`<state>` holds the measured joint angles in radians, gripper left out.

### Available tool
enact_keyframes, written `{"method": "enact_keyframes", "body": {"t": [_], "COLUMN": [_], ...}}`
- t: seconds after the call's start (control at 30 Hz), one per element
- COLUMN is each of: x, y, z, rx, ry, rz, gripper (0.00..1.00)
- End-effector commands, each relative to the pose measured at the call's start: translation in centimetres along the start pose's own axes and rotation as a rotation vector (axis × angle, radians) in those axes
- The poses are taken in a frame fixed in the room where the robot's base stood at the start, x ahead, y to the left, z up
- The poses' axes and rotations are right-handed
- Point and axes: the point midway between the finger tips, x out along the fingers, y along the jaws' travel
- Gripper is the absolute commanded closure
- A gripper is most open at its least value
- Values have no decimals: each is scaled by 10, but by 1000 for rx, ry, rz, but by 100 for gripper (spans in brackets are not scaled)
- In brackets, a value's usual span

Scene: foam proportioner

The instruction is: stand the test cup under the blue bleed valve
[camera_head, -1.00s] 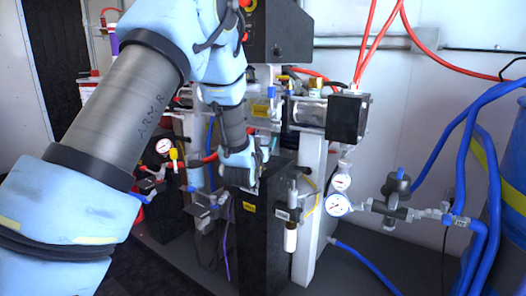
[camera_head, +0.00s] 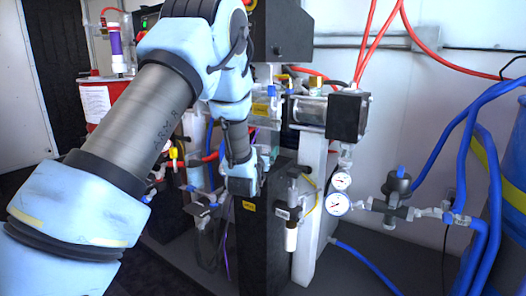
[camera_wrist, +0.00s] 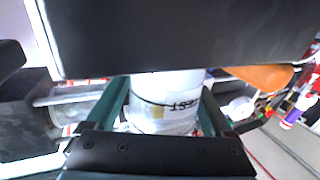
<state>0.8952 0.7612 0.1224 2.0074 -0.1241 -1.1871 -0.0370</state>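The white test cup (camera_wrist: 165,103) shows in the wrist view, with upside-down "TEST" lettering on its side. It sits between the two green-padded fingers of my gripper (camera_wrist: 163,112), which appear to press on its sides. In the head view my gripper (camera_head: 242,182) points down in front of the black column of the machine, and I cannot make out the cup there. A valve with a blue top (camera_head: 400,172) stands at the right beside the gauges. Smaller blue parts show near the machine, and I cannot tell which one is the bleed valve.
Two round gauges (camera_head: 337,204) and a white-bodied fitting (camera_head: 291,240) are right of my gripper. A black box (camera_head: 347,117) juts out above. Blue hoses (camera_head: 476,150) run at the right. A red container (camera_head: 98,103) with a purple-and-white cylinder (camera_head: 117,48) stands at the left.

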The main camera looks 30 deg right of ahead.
Motion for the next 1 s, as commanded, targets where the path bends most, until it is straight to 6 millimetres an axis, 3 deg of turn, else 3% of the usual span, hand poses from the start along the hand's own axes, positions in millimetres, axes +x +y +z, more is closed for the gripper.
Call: {"method": "enact_keyframes", "body": {"t": [0.1, 0.47, 1.0], "x": [0, -3, -104], "y": [0, 0, 0], "z": [0, -4, -2], "rx": [0, 0, 0], "ry": [-1, -1, -2], "rz": [0, 0, 1], "gripper": [0, 0, 0]}}
